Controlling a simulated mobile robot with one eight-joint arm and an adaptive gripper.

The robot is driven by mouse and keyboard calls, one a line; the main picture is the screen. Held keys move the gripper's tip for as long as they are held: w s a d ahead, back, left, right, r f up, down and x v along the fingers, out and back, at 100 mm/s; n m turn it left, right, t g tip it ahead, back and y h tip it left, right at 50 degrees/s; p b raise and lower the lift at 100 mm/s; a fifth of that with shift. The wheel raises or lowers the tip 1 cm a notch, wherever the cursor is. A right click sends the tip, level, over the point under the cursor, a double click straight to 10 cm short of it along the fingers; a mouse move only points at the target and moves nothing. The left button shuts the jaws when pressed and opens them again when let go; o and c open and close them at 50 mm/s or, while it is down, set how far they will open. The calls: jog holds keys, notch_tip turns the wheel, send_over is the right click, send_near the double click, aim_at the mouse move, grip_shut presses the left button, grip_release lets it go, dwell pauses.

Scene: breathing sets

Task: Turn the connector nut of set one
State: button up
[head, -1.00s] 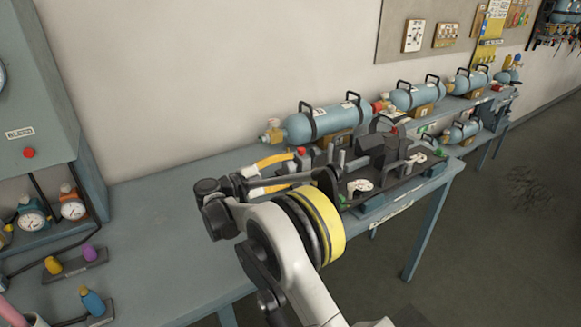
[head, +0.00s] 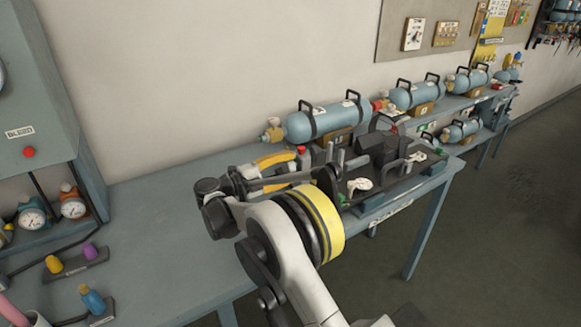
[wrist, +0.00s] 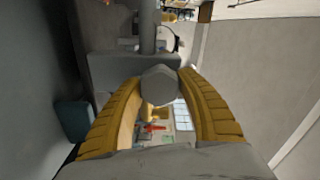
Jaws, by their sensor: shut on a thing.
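My gripper (wrist: 158,88) has its two yellow fingers shut on a grey hexagonal connector nut (wrist: 159,82) in the wrist view, one finger at each side of it. A grey round shaft and a grey block lie just beyond the nut. In the head view my gripper (head: 298,170) reaches the left end of the dark breathing set (head: 395,190) on the bench. The nut cannot be made out there. I cannot tell from the frames which set number this is.
The blue-grey bench (head: 165,225) is mostly bare left of my arm. A blue cylinder (head: 325,122) lies behind the set, with more cylinders to the right. A gauge cabinet (head: 40,100) stands at the left. A small red-capped item (head: 302,152) is close behind my fingers.

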jog(key=o, duration=1.2)
jog(key=v, duration=1.2)
jog(key=w+d+r+n+t+y, duration=0.1)
jog(key=w+d+r+n+t, duration=0.15)
jog(key=r, duration=0.45)
jog(key=w+d+r+n+t+y, duration=0.1)
jog(key=w+r+t, duration=0.2)
jog(key=r, duration=0.4)
jog(key=w+d+r+n+t+y, duration=0.1)
jog(key=w+d+r+n+t, duration=0.15)
jog(key=r, duration=0.35)
jog(key=s+d+r+n+t+y, duration=0.2)
jog(key=r+n+y, duration=0.4)
jog(key=r, duration=0.1)
jog(key=s+d+r+n+t+y, duration=0.1)
jog(key=d+r+n+t+y, duration=0.1)
jog(key=r+n+y, duration=0.45)
jog(key=s+d+f+n+g, duration=0.2)
jog(key=s+d+f+g, duration=0.3)
jog(key=s+f, duration=0.5)
jog(key=s+d+f+n+g, duration=0.3)
jog(key=s+d+f, duration=0.6)
jog(key=s, duration=0.6)
jog(key=s+d+f+n+g, duration=0.3)
jog(key=s+d+f+g, duration=0.4)
jog(key=s+f, duration=0.5)
jog(key=shift+s+f, duration=0.15)
jog(key=shift+f, duration=0.05)
